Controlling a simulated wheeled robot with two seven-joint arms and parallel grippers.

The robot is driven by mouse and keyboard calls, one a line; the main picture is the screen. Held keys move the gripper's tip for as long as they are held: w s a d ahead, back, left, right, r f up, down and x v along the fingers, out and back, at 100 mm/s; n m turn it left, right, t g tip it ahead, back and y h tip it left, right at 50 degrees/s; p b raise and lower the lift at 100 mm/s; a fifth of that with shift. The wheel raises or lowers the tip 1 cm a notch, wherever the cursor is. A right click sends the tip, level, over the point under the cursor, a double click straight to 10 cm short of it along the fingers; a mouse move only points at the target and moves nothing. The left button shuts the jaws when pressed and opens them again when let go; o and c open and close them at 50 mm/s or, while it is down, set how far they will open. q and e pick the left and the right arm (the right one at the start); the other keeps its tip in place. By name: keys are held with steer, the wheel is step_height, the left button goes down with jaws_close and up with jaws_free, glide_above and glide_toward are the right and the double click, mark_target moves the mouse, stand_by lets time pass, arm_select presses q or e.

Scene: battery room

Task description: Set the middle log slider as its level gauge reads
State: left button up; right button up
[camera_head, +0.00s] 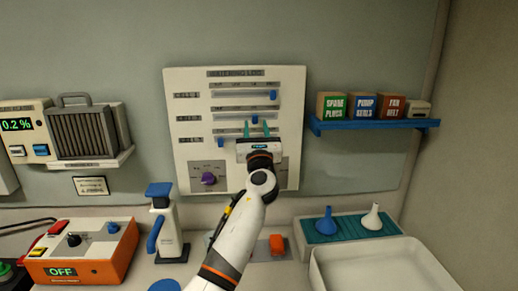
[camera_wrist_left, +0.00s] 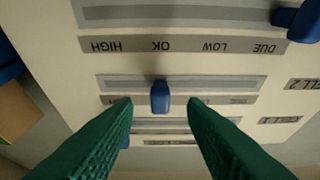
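The cream log panel (camera_head: 185,80) on the wall has three horizontal sliders. The middle slider's blue knob (camera_head: 256,119) sits right of its track's centre; it shows upright in the left wrist view (camera_wrist_left: 160,97), roughly in line with OK on the neighbouring upside-down label strip. My left gripper (camera_head: 256,128) has open green fingers, one each side of this knob, with visible gaps (camera_wrist_left: 160,112). The top knob (camera_head: 273,95) is far right; the bottom knob (camera_head: 221,143) is far left. The middle slider's own labels are partly hidden. I cannot make out its level gauge. My right gripper is out of view.
A purple dial (camera_head: 208,178) is low on the panel. A blue shelf (camera_head: 372,125) with small boxes is at right.

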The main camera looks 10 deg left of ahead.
arm_select(q)
steer(key=b+v, duration=0.1)
steer(key=v, duration=0.8)
steer(key=shift+d+f, duration=0.1)
